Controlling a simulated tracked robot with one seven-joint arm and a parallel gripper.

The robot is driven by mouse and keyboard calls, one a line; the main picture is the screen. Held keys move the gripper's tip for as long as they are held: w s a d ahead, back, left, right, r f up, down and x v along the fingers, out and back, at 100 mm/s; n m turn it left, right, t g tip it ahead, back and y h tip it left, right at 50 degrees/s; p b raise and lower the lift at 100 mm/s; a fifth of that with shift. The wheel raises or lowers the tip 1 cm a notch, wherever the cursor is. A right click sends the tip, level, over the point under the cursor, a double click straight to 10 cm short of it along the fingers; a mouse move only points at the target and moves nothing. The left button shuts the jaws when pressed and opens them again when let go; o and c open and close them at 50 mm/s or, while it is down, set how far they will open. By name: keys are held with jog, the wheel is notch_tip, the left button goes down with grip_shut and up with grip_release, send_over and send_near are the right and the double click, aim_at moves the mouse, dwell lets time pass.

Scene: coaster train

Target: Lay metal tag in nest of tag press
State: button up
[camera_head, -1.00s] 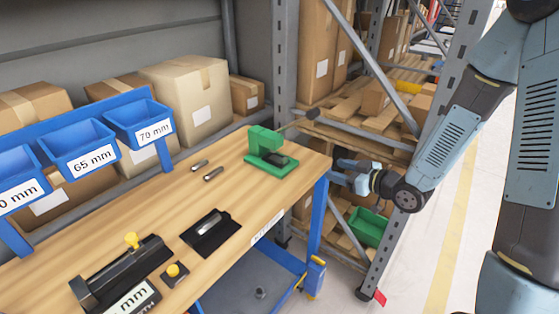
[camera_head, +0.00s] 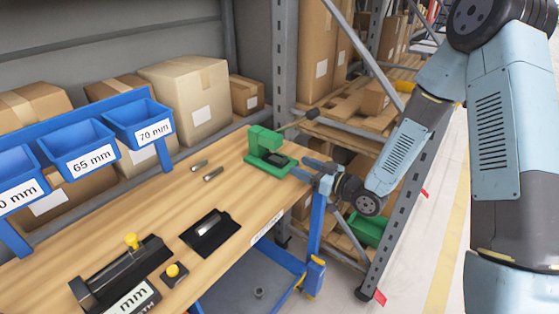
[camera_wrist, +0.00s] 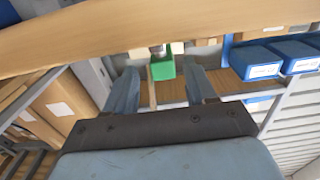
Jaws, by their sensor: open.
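The green tag press (camera_head: 268,152) stands at the right end of the wooden bench, with a lever reaching up and right. A dark block sits on its base; I cannot make out the nest. A bright metal piece, seemingly the metal tag (camera_head: 207,230), lies on a black mat (camera_head: 201,245) nearer the front edge. My gripper (camera_head: 308,170) is open and empty at the bench's right end, close to the right of the press. In the wrist view my gripper (camera_wrist: 163,75) has spread fingers with a green object (camera_wrist: 162,68) beyond and between them; which one is unclear.
Two small metal pins (camera_head: 207,169) lie left of the press. A black fixture (camera_head: 120,275) with a yellow knob and a yellow button (camera_head: 174,271) stand at the front left. Blue bins (camera_head: 138,122) line the back. A rack upright (camera_head: 395,200) stands close to my arm.

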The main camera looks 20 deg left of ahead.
aim_at(286, 159)
jog(key=shift+w+x, duration=0.15)
jog(key=shift+x, duration=1.3)
jog(key=shift+w+x, duration=0.1)
jog(key=shift+x, duration=1.3)
jog(key=shift+d+f, duration=0.1)
grip_shut()
